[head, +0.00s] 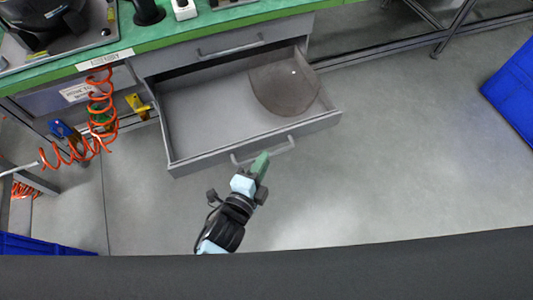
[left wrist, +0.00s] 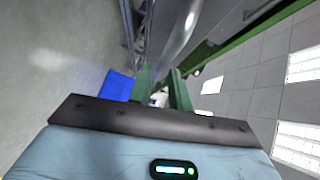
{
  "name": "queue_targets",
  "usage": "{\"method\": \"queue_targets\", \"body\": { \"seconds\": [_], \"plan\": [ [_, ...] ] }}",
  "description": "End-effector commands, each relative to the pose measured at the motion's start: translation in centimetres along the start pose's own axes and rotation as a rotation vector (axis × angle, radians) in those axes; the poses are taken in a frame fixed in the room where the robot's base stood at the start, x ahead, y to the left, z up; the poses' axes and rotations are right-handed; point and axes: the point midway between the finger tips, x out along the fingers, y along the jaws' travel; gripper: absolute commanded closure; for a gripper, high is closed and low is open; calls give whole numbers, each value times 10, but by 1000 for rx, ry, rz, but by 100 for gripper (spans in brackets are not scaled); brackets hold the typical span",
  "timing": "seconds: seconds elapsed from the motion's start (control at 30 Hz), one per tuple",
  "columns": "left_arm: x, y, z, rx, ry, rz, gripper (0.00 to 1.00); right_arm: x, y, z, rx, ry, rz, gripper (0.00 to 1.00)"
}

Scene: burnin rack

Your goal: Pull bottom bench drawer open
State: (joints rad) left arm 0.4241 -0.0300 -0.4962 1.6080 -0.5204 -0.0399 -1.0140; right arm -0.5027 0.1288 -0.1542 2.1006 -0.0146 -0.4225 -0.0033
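The bottom bench drawer (head: 215,108) is pulled well out from under the green-topped bench in the head view. Its bar handle (head: 284,148) is on the front panel. A shut drawer (head: 175,61) with its own handle is above it. My left gripper (head: 262,158) is at the middle of the bottom handle, overlapping it in the picture; contact is unclear. In the left wrist view its two green fingers (left wrist: 161,90) stand apart, with a gap between them. A silver bar (left wrist: 183,28) shows beyond the fingertips. My right gripper is not in view.
A brownish rounded patch (head: 285,88) shows inside the drawer. Orange coiled hoses (head: 102,105) hang at the left of the bench. A blue bin (head: 513,90) stands at the far right. The grey floor (head: 390,150) right of the drawer is clear.

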Motion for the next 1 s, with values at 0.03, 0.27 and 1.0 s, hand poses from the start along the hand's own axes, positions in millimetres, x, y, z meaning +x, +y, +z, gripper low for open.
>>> {"method": "queue_targets", "body": {
  "seconds": [0.03,0.27,1.0],
  "plan": [
    [-10,0,0,1,-1,2,80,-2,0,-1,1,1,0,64],
    [-38,0,0,-1,-1,0,80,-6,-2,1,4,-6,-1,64],
    [-46,2,1,-12,-4,6,80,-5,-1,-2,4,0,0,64]
  ]
}}
